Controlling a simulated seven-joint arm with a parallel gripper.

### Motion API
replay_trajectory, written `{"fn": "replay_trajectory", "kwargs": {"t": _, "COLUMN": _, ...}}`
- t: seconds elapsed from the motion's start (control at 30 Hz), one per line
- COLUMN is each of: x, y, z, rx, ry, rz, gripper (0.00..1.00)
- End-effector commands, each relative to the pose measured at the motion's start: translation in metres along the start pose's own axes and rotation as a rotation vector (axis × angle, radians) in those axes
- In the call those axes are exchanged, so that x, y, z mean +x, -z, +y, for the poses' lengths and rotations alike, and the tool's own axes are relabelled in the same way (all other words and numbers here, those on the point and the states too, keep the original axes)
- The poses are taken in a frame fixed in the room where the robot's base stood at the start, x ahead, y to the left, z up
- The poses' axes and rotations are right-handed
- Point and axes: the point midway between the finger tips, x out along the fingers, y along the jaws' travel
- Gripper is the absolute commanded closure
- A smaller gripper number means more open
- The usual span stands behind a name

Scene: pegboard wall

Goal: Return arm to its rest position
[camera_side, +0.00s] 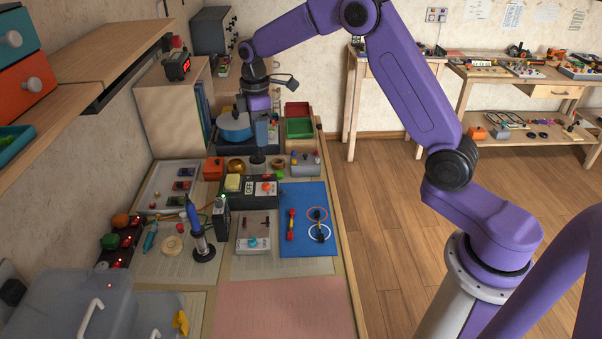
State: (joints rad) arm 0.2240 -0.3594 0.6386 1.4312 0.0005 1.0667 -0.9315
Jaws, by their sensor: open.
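My purple arm reaches from its base at the right, up and over to the back of the workbench. My gripper (259,140) hangs pointing down over the back half of the bench, beside a blue round pot-like object (235,126). The gripper is open, and I see nothing held in it. Its fingertips are small and dark here, so their exact gap to the things below cannot be told.
The bench holds a black box with a yellow button (232,183), a blue mat (305,240) with small parts, and an upright soldering-iron-like tool (200,235). Red (297,110) and green (300,128) trays stand behind. A wooden shelf (90,65) overhangs left. The floor right is clear.

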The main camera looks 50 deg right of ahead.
Motion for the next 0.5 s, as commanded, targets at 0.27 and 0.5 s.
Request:
{"fn": "replay_trajectory", "kwargs": {"t": 0.27, "x": -0.031, "y": 0.01, "z": -0.095, "rx": -0.012, "ry": -0.004, "rz": 0.007, "gripper": 0.5}}
{"fn": "replay_trajectory", "kwargs": {"t": 0.5, "x": -0.047, "y": -0.008, "z": -0.179, "rx": -0.016, "ry": -0.005, "rz": 0.013, "gripper": 0.5}}
